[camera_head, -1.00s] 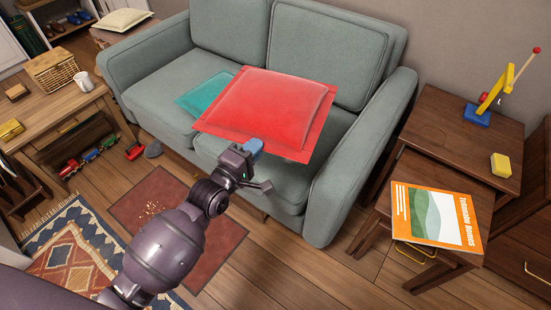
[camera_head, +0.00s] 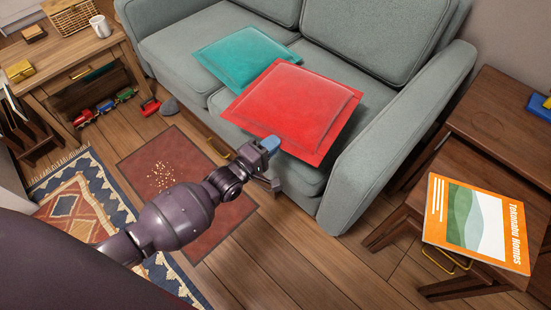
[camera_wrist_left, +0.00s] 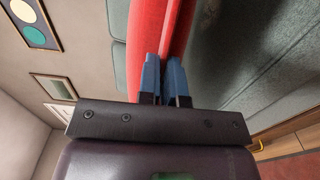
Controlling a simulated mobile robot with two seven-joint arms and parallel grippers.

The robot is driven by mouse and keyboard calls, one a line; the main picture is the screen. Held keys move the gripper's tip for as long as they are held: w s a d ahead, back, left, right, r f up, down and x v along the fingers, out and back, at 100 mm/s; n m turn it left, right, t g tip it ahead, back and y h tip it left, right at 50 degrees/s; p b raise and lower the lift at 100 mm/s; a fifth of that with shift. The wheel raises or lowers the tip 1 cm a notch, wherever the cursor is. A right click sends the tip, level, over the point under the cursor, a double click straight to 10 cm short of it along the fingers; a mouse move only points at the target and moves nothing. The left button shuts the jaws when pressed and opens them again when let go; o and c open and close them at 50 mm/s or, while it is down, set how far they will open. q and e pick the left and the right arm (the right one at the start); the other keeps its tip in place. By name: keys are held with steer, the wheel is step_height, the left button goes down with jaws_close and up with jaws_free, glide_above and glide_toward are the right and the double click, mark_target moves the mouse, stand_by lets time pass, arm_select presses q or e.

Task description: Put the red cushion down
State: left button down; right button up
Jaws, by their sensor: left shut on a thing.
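The red cushion (camera_head: 295,107) is square and lies roughly flat over the right seat of the grey-green sofa (camera_head: 180,52). My left gripper (camera_head: 268,146) is shut on its near edge. In the left wrist view the blue fingers (camera_wrist_left: 165,78) pinch the edge of the red cushion (camera_wrist_left: 150,35). I cannot tell whether the cushion touches the seat. A teal cushion (camera_head: 245,55) lies on the left seat, and the red one overlaps it in the picture. My right gripper is not in view.
A wooden table (camera_head: 455,175) with an orange book (camera_head: 475,222) stands right of the sofa. The sofa arm (camera_head: 400,135) rises beside the red cushion. A desk with a wicker basket (camera_head: 72,15), a toy train (camera_head: 105,105) and a rug (camera_head: 85,205) are at left.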

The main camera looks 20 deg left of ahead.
arm_select(q)
step_height(320, 180, down, 8)
steer(key=b, duration=0.2)
steer(key=shift+r+b, duration=0.15)
steer(key=shift+b, duration=0.25)
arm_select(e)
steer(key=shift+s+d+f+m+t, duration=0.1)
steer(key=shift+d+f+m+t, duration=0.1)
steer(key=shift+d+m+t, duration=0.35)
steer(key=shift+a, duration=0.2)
arm_select(q)
steer(key=c, duration=1.7)
jaws_free()
steer(key=shift+f, duration=0.25)
steer(key=o, duration=0.4)
steer(key=shift+r, duration=0.1)
